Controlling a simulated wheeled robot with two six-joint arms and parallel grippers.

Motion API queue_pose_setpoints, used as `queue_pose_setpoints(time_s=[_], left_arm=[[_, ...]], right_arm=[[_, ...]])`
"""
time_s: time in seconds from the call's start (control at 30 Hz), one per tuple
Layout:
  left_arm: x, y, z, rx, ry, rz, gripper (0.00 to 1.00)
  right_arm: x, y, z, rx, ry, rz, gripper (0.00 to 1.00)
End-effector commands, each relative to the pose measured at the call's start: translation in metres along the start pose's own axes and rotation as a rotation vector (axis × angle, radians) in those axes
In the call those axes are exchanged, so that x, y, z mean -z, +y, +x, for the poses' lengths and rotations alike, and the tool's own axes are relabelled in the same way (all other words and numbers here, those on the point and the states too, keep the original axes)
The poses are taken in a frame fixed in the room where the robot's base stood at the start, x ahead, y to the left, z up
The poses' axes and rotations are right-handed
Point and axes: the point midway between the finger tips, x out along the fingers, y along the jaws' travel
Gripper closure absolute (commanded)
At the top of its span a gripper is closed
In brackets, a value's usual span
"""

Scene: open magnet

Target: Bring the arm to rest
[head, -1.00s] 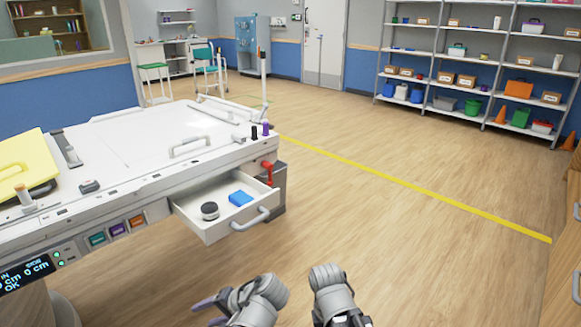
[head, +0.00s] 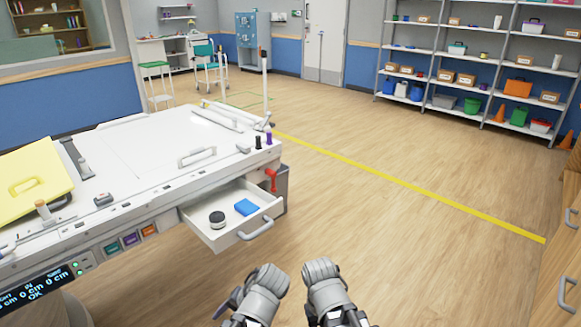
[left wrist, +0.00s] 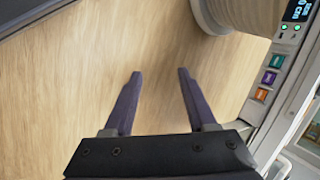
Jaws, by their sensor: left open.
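Both of my arms are drawn in at the bottom middle of the head view, with their grey links folded side by side. My left gripper (left wrist: 160,76) shows in the left wrist view with its two purple fingers apart and nothing between them. Bare wooden floor lies beyond the fingers. In the head view the left gripper is mostly hidden behind its arm. My right gripper cannot be made out in the head view; only its arm link shows.
A white workbench (head: 150,150) stands at the left, its drawer (head: 216,243) pulled open. The drawer holds a blue block (head: 246,207) and a dark-and-white round object (head: 217,219). Shelves (head: 470,61) stand at the back right and a wooden cabinet (head: 545,270) at the right. The middle floor is clear.

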Motion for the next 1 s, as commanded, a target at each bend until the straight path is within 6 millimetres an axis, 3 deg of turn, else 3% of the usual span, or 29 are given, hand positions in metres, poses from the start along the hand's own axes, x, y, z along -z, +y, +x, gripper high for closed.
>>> queue_pose_setpoints(time_s=[0.03,0.1,0.3,0.4,0.6,1.0], left_arm=[[-0.001,-0.007,-0.025,-0.04,-0.001,0.003,0.43],[-0.001,-0.006,-0.047,-0.108,-0.002,0.007,0.43],[-0.003,0.004,-0.106,-0.3,-0.004,0.021,0.43],[-0.004,0.008,-0.128,-0.374,-0.005,0.026,0.43],[-0.004,0.015,-0.152,-0.462,-0.006,0.032,0.43],[-0.004,0.019,-0.154,-0.479,-0.006,0.033,0.43]], right_arm=[[-0.004,0.001,-0.029,0.0,0.007,-0.014,0.5],[-0.006,-0.001,-0.054,0.0,0.018,-0.036,0.5],[-0.011,-0.005,-0.113,0.001,0.048,-0.098,0.5],[-0.013,-0.008,-0.134,0.001,0.059,-0.124,0.5],[-0.014,-0.011,-0.153,0.001,0.073,-0.151,0.5],[-0.014,-0.011,-0.153,0.001,0.075,-0.156,0.5]])
